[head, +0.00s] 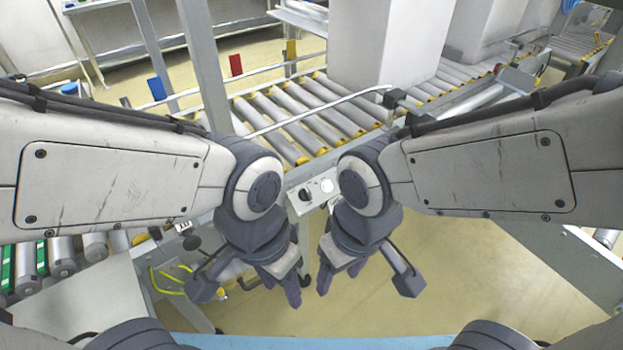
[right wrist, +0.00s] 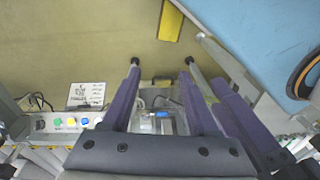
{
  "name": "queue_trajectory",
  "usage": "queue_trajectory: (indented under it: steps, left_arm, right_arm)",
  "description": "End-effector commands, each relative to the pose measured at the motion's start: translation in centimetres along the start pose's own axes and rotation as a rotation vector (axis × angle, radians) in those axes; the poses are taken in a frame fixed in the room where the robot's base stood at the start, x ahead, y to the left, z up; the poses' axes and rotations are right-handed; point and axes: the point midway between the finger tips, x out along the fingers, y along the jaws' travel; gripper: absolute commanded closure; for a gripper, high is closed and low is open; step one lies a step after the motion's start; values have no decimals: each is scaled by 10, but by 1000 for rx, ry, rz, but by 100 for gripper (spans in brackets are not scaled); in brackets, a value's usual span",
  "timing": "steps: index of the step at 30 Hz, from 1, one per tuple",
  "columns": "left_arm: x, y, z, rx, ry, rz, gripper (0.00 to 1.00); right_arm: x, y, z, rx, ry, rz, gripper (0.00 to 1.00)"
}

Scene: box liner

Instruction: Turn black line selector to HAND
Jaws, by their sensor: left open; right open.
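A black selector knob (head: 305,194) sits on a small light grey control box (head: 318,190) at the front edge of the roller conveyor, in the head view between my two wrists. A round white button (head: 327,186) is beside it on the right. The knob's pointing and any HAND lettering are too small to read. My left gripper (head: 294,292) is open and empty, pointing down in front of and below the box. My right gripper (head: 324,280) is likewise low, just right of it. The right wrist view shows its purple fingers (right wrist: 162,62) apart, with nothing held between the tips.
A roller conveyor (head: 290,118) runs behind the box, with a tall white block (head: 370,45) on it. In the right wrist view, a panel with coloured buttons (right wrist: 68,122) and a printed sign (right wrist: 87,95) lie left. The floor (head: 400,310) ahead is mostly clear.

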Motion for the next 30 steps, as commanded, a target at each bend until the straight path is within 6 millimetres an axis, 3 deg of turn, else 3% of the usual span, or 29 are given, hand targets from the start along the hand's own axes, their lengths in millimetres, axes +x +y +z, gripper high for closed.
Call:
queue_trajectory:
  steps: [4,9,15,22,30]
  left_arm:
    - [-29,2,-1,0,0,0,50]
    - [-60,4,-3,0,1,0,50]
    - [-94,7,-5,0,0,0,50]
    - [-118,9,-6,0,0,0,50]
    - [-122,9,-6,0,0,0,50]
  right_arm:
    - [1,23,-50,234,94,42,40]
    - [19,66,-113,589,257,28,40]
    - [47,106,-165,975,419,-120,40]
    - [73,125,-189,1298,497,-357,40]
    - [88,127,-199,1418,510,-474,40]
